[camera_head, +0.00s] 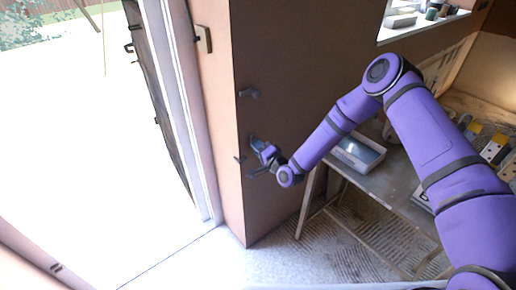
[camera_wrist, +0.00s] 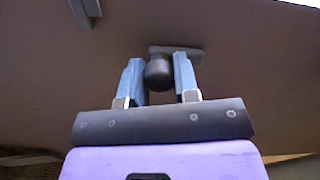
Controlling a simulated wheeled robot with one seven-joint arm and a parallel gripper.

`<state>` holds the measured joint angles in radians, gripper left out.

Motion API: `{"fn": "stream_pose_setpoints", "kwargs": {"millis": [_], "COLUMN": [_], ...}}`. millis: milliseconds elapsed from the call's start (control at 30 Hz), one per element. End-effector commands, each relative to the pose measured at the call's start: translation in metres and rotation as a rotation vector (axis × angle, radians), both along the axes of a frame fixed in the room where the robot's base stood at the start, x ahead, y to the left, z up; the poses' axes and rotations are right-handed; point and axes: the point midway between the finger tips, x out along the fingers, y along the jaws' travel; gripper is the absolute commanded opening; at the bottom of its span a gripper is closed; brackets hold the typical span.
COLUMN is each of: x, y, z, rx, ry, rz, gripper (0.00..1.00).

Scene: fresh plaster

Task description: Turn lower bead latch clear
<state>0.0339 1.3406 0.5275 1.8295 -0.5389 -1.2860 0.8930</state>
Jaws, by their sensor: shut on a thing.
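The lower bead latch shows in the wrist view as a dark rounded knob (camera_wrist: 159,73) in front of a small grey plate (camera_wrist: 190,53) on the brown wall. My gripper (camera_wrist: 158,80) has its two blue-grey fingers on either side of this knob and is shut on it.
A bright doorway with a pale frame (camera_head: 180,110) lies left of the wall corner. A table (camera_head: 395,190) with a white tray (camera_head: 358,153) stands right of my forearm. A grey bar (camera_wrist: 85,10) shows upper left in the wrist view.

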Motion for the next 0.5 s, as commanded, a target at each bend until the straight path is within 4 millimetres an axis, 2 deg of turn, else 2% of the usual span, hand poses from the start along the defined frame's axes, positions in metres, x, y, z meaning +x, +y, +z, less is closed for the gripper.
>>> {"fn": "stream_pose_setpoints", "kwargs": {"millis": [200, 233, 333, 500], "x": [-0.0012, -0.0012, -0.0011, -0.0007], "y": [0.0, 0.0, 0.0, 0.0], "z": [-0.0012, -0.0012, -0.0012, -0.0007], "rx": [-0.001, -0.001, -0.001, -0.001], "ry": [0.003, 0.003, 0.003, 0.001], "rz": [0.001, 0.001, 0.001, 0.001], "gripper": [0.05, 0.31, 0.54, 0.54]}}
